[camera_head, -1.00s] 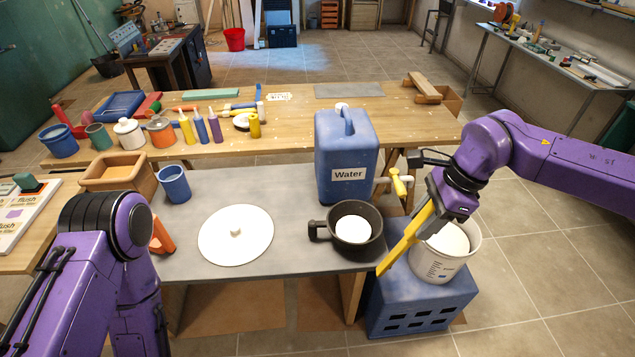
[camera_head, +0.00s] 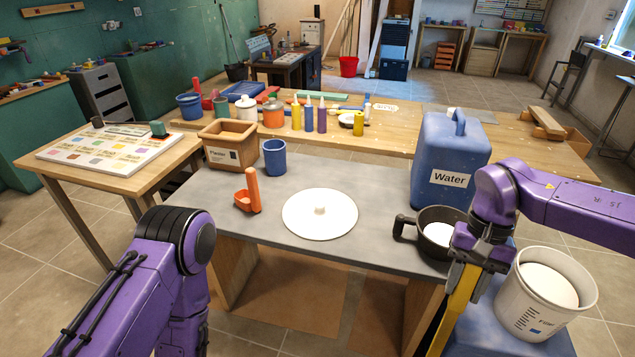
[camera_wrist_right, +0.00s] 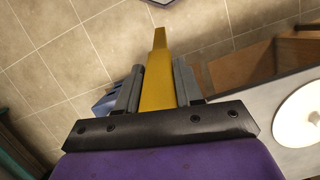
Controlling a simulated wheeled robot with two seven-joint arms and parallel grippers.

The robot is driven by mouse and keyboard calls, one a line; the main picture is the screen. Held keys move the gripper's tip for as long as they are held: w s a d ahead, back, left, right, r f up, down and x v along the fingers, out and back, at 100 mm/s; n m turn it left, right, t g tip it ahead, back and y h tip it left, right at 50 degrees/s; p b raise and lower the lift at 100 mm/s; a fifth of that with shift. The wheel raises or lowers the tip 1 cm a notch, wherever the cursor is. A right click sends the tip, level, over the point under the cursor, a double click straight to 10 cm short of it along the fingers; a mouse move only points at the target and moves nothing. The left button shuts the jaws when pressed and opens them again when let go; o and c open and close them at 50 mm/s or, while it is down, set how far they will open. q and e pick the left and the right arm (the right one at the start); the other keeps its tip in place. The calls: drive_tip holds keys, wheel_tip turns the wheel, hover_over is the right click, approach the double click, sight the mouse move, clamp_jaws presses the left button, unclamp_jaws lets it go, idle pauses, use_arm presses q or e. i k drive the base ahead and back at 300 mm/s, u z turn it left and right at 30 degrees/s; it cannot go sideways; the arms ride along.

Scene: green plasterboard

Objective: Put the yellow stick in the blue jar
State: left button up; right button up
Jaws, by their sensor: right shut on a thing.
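The yellow stick (camera_head: 454,312) is long and flat. My right gripper (camera_head: 468,276) is shut on it, between the black pan and the white bucket, and the stick hangs down and slightly left. In the right wrist view the stick (camera_wrist_right: 157,72) runs out between the two fingers of the gripper (camera_wrist_right: 158,88). A small blue jar (camera_head: 274,157) stands upright and open on the grey table, well left of the stick. Another blue pot (camera_head: 188,108) stands on the wooden bench behind. My left arm shows at lower left; its gripper is out of view.
The grey table (camera_head: 385,215) holds an orange scoop (camera_head: 251,190), a white disc (camera_head: 320,222), the black pan (camera_head: 437,225) and a tall blue Water can (camera_head: 449,150). A wooden Plaster box (camera_head: 229,138) stands left of the jar. The white bucket (camera_head: 540,325) sits on a blue crate (camera_head: 500,340).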

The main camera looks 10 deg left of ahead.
sight(276, 169)
drive_tip(key=u, duration=0.4)
drive_tip(key=k, duration=0.9)
drive_tip(key=u, duration=1.45)
drive_tip(key=i, duration=1.65)
drive_tip(key=z, duration=0.8)
drive_tip(key=i, duration=0.7)
drive_tip(key=z, duration=0.75)
